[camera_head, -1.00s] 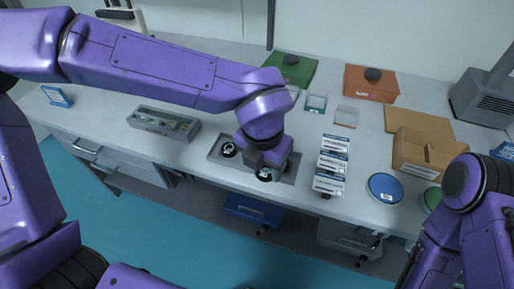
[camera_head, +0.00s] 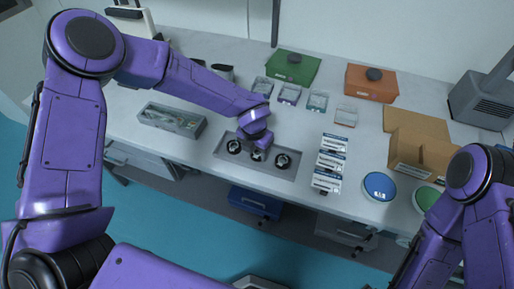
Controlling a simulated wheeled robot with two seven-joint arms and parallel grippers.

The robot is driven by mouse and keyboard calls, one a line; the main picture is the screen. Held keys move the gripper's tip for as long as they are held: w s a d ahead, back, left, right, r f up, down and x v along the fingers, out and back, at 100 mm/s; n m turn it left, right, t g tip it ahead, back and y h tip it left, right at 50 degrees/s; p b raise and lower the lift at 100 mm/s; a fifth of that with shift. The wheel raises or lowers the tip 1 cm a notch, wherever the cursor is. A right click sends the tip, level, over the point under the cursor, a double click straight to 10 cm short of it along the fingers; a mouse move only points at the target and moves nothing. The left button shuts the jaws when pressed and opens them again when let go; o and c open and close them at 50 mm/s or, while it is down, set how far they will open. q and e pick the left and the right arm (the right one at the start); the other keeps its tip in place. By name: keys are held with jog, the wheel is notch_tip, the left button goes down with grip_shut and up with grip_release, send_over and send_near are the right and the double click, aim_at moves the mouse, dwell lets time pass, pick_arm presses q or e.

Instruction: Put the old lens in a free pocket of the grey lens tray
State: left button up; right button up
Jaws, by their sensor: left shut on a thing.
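The grey lens tray (camera_head: 293,175) lies on the table near its front edge, in the middle of the view. A dark-ringed round lens (camera_head: 234,146) sits at its left and another (camera_head: 282,161) at its right. My left gripper (camera_head: 257,150) points down over the tray's middle, between these two. It is shut on a small round lens (camera_head: 257,156), taken to be the old lens, which is low at the tray. The fingers partly hide it, and I cannot tell whether it touches the pocket floor. My right gripper is out of view; only my right arm shows at the lower right.
White labelled boxes (camera_head: 331,160) and a blue disc (camera_head: 380,186) lie right of the tray. A grey tray of clear items (camera_head: 172,121) is to the left. Small lens boxes (camera_head: 289,94), a green case (camera_head: 293,68) and an orange case (camera_head: 371,83) stand behind.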

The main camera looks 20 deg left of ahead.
aim_at(257, 154)
pick_arm(q)
jog(key=shift+f, duration=0.25)
jog(key=shift+s+f+b, duration=0.3)
jog(key=shift+s+b, duration=0.15)
jog(key=shift+b, duration=0.05)
jog(key=o, duration=1.1)
jog(key=shift+f, duration=0.15)
jog(key=shift+r, duration=0.2)
jog(key=shift+o, duration=0.2)
jog(key=shift+w+d+r+p, duration=0.1)
jog(key=shift+r+p, duration=0.55)
jog(key=shift+p, duration=0.05)
jog(key=r, duration=0.1)
jog(key=r+b, duration=0.1)
jog(key=r, duration=0.1)
jog(key=shift+w, duration=0.25)
notch_tip(257, 154, up, 9)
jog(key=s+b, duration=0.1)
jog(key=shift+a+f, duration=0.2)
